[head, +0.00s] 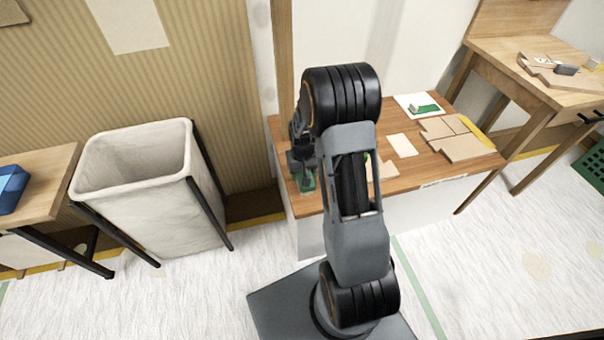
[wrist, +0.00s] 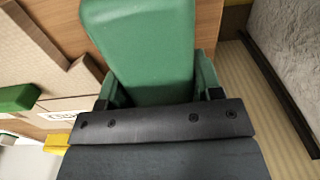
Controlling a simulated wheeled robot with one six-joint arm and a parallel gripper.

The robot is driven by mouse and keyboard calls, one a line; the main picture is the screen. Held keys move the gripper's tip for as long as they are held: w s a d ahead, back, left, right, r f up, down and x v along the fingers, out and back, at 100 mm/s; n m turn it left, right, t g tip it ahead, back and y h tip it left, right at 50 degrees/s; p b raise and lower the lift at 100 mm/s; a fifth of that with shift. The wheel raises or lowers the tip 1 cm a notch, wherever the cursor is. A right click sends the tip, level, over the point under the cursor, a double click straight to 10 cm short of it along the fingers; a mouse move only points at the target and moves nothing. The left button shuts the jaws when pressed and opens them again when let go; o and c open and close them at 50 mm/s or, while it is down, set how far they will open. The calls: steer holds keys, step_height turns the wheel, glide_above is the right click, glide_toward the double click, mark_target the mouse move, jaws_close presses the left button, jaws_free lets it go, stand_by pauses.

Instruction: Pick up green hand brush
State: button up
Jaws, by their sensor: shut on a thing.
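The green hand brush (wrist: 145,45) fills the top middle of the wrist view, between the fingers of my gripper (wrist: 160,98). My gripper is shut on it. In the head view my gripper (head: 302,165) is at the left end of the wooden worktop (head: 405,170), partly hidden by my arm. A bit of the green brush (head: 306,184) shows below it. The bristles are hidden, and I cannot tell whether the brush touches the worktop.
A smaller green item (head: 425,108) lies on a white sheet at the worktop's back. Cardboard pieces (head: 460,140) and a pale card (head: 402,145) lie nearby. A cloth bin (head: 150,185) stands left of the worktop. Another wooden table (head: 545,55) stands at the right.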

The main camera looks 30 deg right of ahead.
steer(key=shift+r, duration=0.55)
step_height(320, 180, up, 2)
steer(key=shift+r+p, duration=0.15)
steer(key=shift+p, duration=0.65)
steer(key=s+d+r+p, duration=0.3)
steer(key=s+d+r, duration=0.5)
steer(key=d, duration=0.3)
steer(key=shift+d+r+p, duration=0.25)
steer(key=shift+r+p, duration=0.15)
steer(key=shift+r, duration=0.45)
